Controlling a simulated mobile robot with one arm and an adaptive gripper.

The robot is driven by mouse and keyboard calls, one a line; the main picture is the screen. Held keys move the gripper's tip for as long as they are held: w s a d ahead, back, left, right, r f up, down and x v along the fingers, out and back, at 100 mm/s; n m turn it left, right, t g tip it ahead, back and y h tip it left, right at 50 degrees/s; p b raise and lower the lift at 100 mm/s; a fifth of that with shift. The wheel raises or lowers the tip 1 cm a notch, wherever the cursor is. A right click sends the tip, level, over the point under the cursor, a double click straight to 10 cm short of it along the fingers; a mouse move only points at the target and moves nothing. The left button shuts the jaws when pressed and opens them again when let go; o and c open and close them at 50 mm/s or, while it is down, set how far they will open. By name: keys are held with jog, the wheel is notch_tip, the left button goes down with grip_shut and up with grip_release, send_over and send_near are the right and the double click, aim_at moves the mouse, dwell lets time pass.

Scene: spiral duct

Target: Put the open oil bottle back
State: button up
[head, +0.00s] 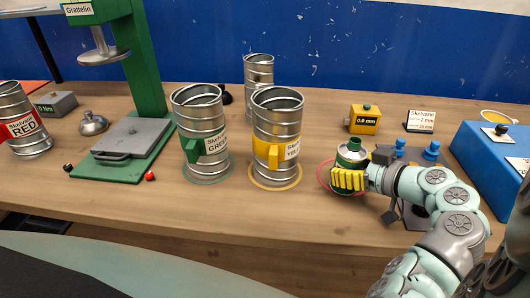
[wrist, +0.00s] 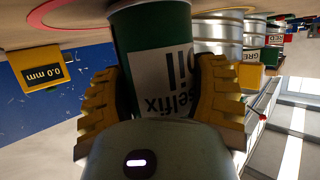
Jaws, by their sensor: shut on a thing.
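The oil bottle (head: 352,152) is green with a white label and a dark top; it is upright in the head view, right of the middle of the bench. My gripper (head: 347,180) has yellow fingers and is shut around its lower body. In the wrist view, which is upside down, the bottle (wrist: 150,45) sits between both ridged fingers of my gripper (wrist: 160,95), and its label reads "Selfix oil". The bottle is at a red ring marking (head: 322,174) on the bench. I cannot tell whether its base touches the bench.
The yellow-marked duct (head: 277,125) and green-marked duct (head: 203,120) stand left of the bottle. A yellow 0.0 mm gauge box (head: 364,121) is behind it. Blue knobs (head: 431,152) and a blue machine (head: 475,150) are to the right. The bench's front left (head: 110,205) is clear.

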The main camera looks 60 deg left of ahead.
jog(key=shift+f, duration=0.15)
jog(key=o, duration=1.3)
jog(key=shift+o, duration=0.2)
jog(key=shift+r, duration=0.2)
jog(key=shift+w+d, duration=0.1)
jog(key=shift+d, duration=0.15)
jog(key=s+v, duration=0.1)
jog(key=v, duration=1)
jog(key=shift+w+d, duration=0.2)
jog(key=shift+w, duration=0.25)
jog(key=shift+r, duration=0.1)
